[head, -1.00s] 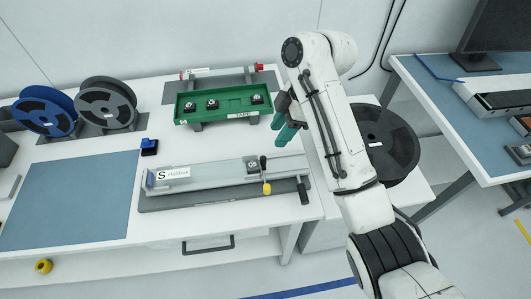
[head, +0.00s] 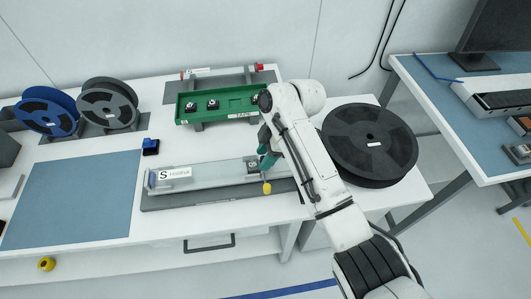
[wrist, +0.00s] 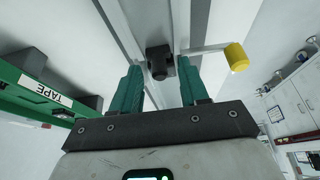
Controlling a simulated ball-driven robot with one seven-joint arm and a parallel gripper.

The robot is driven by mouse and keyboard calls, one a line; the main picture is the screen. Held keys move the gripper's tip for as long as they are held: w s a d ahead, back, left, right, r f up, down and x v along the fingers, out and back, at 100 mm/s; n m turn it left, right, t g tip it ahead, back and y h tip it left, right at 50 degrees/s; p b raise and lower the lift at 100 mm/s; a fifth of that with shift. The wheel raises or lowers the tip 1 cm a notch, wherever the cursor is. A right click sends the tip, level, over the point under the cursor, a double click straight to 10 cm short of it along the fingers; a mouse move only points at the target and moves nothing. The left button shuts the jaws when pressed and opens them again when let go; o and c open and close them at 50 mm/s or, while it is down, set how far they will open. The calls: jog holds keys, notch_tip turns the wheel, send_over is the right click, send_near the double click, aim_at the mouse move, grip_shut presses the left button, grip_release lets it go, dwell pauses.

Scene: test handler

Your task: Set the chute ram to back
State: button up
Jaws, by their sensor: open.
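The chute (head: 205,176) is a long pale rail on the bench, with an "S" label at its left end and a dark block marked "05" (head: 252,163) near its right end. A yellow knob (head: 266,187) hangs at its front side. It also shows in the wrist view (wrist: 237,57), on a pale lever right of my fingers. My gripper (head: 266,152) is over the chute's right part. In the wrist view its teal fingers (wrist: 159,66) are open, with a dark knob-like block (wrist: 160,56) between or just beyond their tips. Contact cannot be told. My arm hides the chute's right end.
A green tray marked TAPE (head: 222,103) stands behind the chute and shows close on the left in the wrist view. A large black reel (head: 370,143) lies right of my arm. Two upright reels stand at the left rear. The blue mat (head: 75,200) is clear.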

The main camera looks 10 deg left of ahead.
grip_shut()
dwell(0.6)
